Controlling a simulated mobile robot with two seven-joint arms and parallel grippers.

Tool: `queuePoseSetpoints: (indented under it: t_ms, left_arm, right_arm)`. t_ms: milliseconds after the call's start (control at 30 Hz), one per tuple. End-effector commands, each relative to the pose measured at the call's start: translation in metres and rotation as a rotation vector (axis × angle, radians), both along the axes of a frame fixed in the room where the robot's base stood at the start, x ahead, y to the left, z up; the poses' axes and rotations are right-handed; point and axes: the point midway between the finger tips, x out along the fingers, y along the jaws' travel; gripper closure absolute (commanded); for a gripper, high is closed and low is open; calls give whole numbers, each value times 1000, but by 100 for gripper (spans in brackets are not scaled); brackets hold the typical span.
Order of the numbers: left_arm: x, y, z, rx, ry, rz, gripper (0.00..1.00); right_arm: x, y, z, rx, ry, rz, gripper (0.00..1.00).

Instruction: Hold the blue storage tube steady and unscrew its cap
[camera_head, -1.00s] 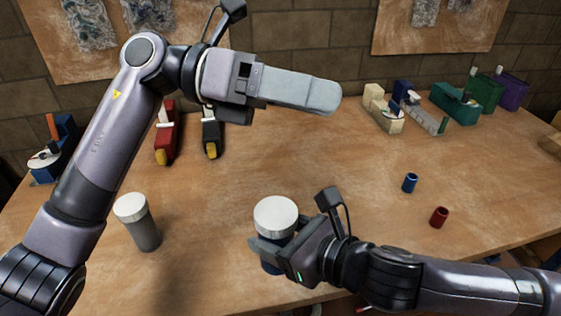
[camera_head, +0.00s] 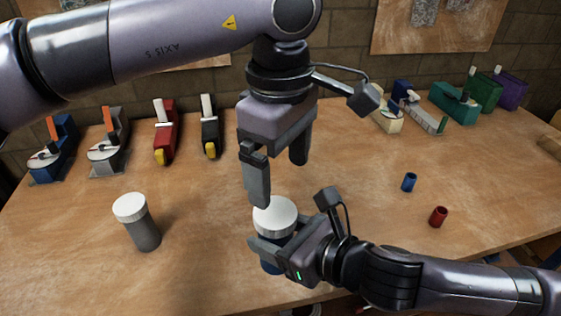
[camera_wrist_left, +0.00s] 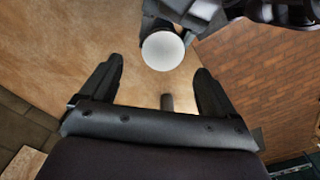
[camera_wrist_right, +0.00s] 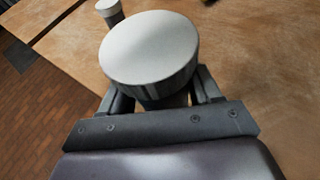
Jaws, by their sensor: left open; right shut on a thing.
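The blue storage tube (camera_head: 270,266) stands upright near the front of the table, with a white cap (camera_head: 274,217) on top. My right gripper (camera_head: 270,250) is shut around the tube's body below the cap; the cap also shows large in the right wrist view (camera_wrist_right: 149,52). My left gripper (camera_head: 278,172) is open and empty, fingers pointing down, above and slightly behind the cap. In the left wrist view the white cap (camera_wrist_left: 162,51) lies ahead of the open fingers (camera_wrist_left: 155,85), not between them.
A grey tube with a white cap (camera_head: 138,222) stands to the left. A small blue cylinder (camera_head: 409,182) and a red one (camera_head: 438,217) stand at the right. Several tape dispensers and staplers line the back of the table. The table (camera_head: 200,245) between the two tubes is clear.

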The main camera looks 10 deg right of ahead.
Motion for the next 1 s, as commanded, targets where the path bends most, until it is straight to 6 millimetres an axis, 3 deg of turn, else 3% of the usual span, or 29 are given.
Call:
queuePoseSetpoints:
  t_ms: [500, 933, 1000]
  left_arm:
    - [0, 1, -68, 6, 0, -1, 11]
    - [0, 1, -79, 4, -3, -1, 11]
    - [0, 1, -79, 5, -2, -1, 33]
  right_arm:
    - [0, 0, 1, 1, -2, 0, 100]
    - [0, 0, 1, 1, -2, 0, 100]
    - [0, 0, 1, 2, -1, 1, 100]
